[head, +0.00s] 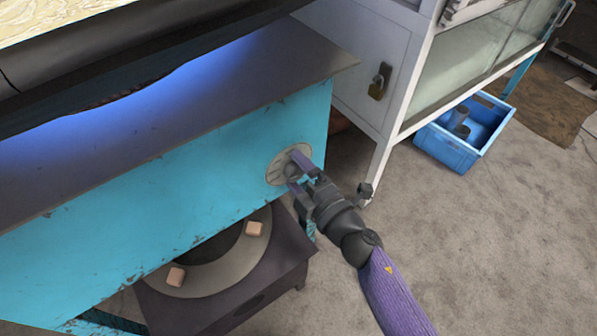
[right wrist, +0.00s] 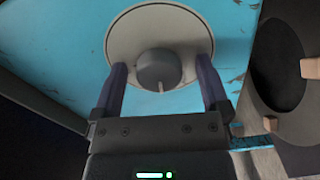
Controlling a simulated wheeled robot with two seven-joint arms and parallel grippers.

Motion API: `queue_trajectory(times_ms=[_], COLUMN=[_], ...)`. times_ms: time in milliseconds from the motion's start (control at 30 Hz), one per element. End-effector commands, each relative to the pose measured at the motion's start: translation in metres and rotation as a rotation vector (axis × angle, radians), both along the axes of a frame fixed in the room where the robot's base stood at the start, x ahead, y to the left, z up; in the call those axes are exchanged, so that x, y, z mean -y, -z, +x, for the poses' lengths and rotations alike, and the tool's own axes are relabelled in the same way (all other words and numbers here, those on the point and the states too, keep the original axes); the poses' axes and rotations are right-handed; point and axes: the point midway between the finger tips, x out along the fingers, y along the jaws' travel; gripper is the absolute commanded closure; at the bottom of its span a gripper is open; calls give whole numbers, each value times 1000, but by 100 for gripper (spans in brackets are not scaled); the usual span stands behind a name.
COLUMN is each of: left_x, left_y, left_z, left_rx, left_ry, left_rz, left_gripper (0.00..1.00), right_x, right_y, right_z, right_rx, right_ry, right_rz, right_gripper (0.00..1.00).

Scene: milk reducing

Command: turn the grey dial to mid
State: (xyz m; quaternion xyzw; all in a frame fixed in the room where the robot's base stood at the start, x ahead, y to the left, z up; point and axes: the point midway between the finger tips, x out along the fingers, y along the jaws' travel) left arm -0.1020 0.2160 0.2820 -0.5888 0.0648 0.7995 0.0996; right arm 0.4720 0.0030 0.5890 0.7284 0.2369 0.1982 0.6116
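The grey dial (right wrist: 158,70) is a round knob on a pale disc plate (right wrist: 198,40), set in the front face of a turquoise panel. In the right wrist view a light mark on the knob points toward the bottom of the picture. In the head view the plate (head: 272,172) is partly covered by my gripper. My right gripper (head: 296,166) is open, with one purple finger on each side of the knob. In the right wrist view the fingers (right wrist: 163,80) stand apart from the knob, with gaps on both sides. My left gripper is not in view.
Below the panel stands a dark stove-like unit (head: 290,243) with a round ring and small pinkish blocks. A white cabinet (head: 365,55) with a padlock stands behind to the right. A blue crate (head: 450,150) sits on the floor. The grey floor (head: 480,240) at right is clear.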

Motion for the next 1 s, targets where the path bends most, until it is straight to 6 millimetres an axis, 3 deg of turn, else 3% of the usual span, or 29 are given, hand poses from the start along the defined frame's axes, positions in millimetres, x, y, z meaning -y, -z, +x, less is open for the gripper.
queue_trajectory(times_ms=[267, 600, 700, 1000], left_x=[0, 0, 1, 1], left_y=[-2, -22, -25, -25], left_z=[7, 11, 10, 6], left_rx=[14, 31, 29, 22], left_ry=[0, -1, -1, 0], left_rz=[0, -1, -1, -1], left_gripper=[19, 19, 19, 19], right_x=[5, 49, 56, 58], right_y=[-1, -3, -2, 0], right_z=[-7, -68, -77, -80], right_rx=[-1, -1, 0, 0], right_ry=[0, 0, 0, 0], right_rz=[1, 1, 0, 0], right_gripper=[4, 4, 4, 4])
